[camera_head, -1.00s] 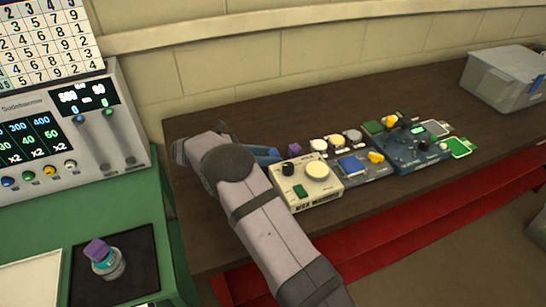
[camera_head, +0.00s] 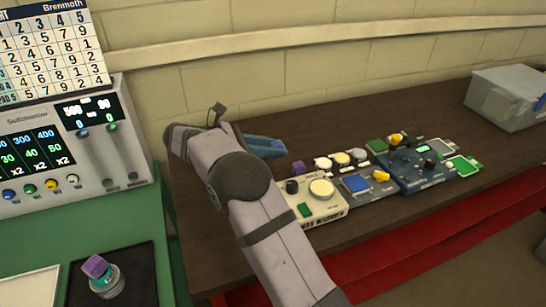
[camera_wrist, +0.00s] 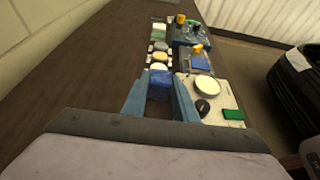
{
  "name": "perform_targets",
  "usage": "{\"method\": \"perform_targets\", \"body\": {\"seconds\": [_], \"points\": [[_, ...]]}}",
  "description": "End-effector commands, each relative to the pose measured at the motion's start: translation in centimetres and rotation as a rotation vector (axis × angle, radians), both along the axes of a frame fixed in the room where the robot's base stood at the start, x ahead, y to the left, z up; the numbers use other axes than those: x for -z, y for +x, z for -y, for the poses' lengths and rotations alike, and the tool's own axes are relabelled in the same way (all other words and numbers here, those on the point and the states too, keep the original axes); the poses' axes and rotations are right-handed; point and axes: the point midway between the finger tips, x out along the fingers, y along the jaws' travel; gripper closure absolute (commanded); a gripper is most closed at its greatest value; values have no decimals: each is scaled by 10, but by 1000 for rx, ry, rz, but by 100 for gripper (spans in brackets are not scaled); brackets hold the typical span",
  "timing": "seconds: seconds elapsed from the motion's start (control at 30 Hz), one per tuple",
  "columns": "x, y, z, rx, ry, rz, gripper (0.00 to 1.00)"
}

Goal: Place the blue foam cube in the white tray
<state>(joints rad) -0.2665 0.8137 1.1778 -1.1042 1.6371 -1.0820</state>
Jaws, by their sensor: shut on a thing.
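The blue foam cube (camera_wrist: 159,88) is between the two blue fingers of my gripper (camera_wrist: 158,96) in the wrist view. My gripper is shut on it, over the dark bench. A flat white surface (camera_head: 28,288), which looks like the white tray, is at the lower left on the green table, cut off by the picture edge.
A capped bottle (camera_head: 104,282) stands on a black mat beside the white surface. A grey console (camera_head: 75,150) stands behind. A grey bin (camera_head: 505,98) is far right.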

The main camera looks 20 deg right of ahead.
Motion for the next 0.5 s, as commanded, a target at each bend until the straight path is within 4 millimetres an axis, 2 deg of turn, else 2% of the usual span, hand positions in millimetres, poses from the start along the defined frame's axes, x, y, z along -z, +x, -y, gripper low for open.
{"method": "perform_targets", "body": {"seconds": [0.27,0.37,0.5], "points": [[-2,1,-4,-7,0,1,95],[1,3,-15,-29,0,1,95],[7,6,-48,-93,0,2,95]]}}
